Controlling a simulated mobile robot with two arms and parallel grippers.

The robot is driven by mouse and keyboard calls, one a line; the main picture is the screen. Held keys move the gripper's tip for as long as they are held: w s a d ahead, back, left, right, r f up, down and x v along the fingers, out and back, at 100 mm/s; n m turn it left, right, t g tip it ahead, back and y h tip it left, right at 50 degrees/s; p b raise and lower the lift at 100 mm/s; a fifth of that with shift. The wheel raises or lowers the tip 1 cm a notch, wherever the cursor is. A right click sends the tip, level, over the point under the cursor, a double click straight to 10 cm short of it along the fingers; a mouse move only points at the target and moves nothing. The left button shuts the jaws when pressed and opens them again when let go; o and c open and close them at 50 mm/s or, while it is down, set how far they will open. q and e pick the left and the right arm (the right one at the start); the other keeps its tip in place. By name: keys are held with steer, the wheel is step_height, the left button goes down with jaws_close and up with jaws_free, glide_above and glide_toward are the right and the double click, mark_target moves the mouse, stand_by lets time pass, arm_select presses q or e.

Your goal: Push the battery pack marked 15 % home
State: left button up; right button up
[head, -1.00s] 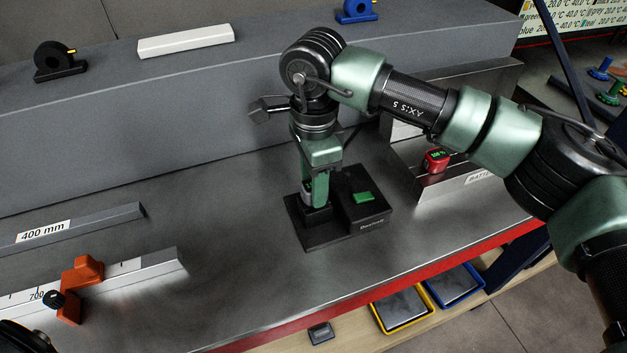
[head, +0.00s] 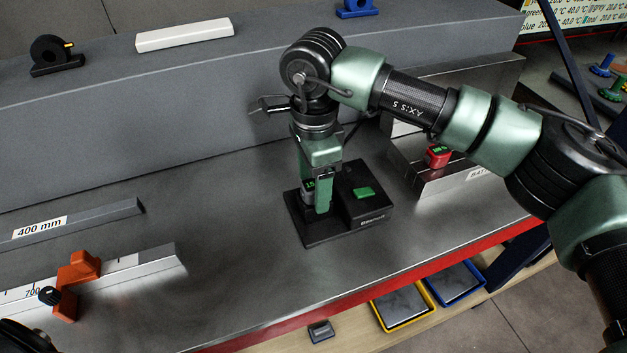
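The black charger (head: 352,222) stands on the grey bench, with a green patch on its right-hand block. A dark battery pack (head: 308,189) with a small lit display stands upright in the left part of the charger; the display is too small to read surely. My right gripper (head: 318,200) points down at the pack. One green finger shows close beside the pack's right side; the other finger is hidden, so the grip on the pack is unclear. How deep the pack sits is hard to see.
A rail with an orange clamp (head: 75,285) lies at front left. Yellow (head: 404,307) and blue (head: 458,283) trays are below the bench's red edge.

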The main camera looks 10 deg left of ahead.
step_height(320, 180, up, 8)
steer(key=shift+f+b, duration=0.1)
steer(key=shift+b, duration=0.7)
